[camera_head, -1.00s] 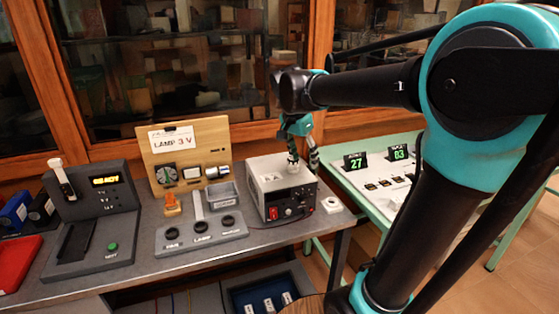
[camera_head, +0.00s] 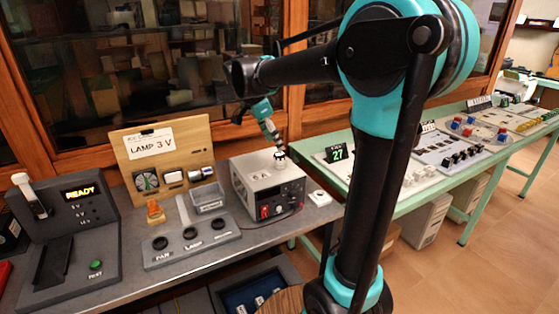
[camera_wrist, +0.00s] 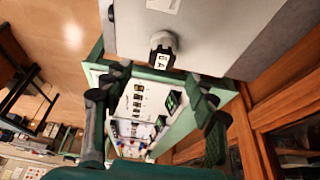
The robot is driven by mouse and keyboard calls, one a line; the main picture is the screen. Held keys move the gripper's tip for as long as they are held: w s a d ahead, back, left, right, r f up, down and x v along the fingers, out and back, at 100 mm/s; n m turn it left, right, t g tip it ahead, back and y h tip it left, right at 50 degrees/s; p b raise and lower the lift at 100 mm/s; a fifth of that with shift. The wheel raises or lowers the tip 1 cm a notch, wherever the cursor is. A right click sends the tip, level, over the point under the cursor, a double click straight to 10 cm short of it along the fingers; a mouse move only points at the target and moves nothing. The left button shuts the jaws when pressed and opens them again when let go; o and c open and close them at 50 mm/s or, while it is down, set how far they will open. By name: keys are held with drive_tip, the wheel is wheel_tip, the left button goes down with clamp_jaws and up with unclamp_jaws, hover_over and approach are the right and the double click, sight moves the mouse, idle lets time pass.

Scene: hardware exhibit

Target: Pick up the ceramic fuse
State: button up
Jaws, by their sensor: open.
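A small pale cylinder with a dark end stands on top of the grey power supply box; it looks like the ceramic fuse (camera_head: 280,159). In the wrist view the fuse (camera_wrist: 162,54) has a white face marked like "6A" and a dark lower part. My gripper (camera_head: 275,142) is just above and behind it in the head view, close to the box top; its fingertips are small there. In the wrist view my gripper (camera_wrist: 160,84) has two dark fingers spread apart and empty. The fuse shows beyond the fingertips, between their sides, and nothing touches it.
The power supply (camera_head: 267,190) has a red switch and front knobs. A lamp board (camera_head: 163,155), grey tray (camera_head: 207,198) and READY console (camera_head: 68,235) stand left. A green table (camera_head: 425,193) with exhibits is at right.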

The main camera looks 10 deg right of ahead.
sight(280, 154)
drive_tip(key=shift+x, duration=3.65)
drive_tip(key=shift+a, duration=0.15)
drive_tip(key=c, duration=1.2)
drive_tip(key=shift+r, duration=0.1)
wheel_tip(280, 154, up, 20)
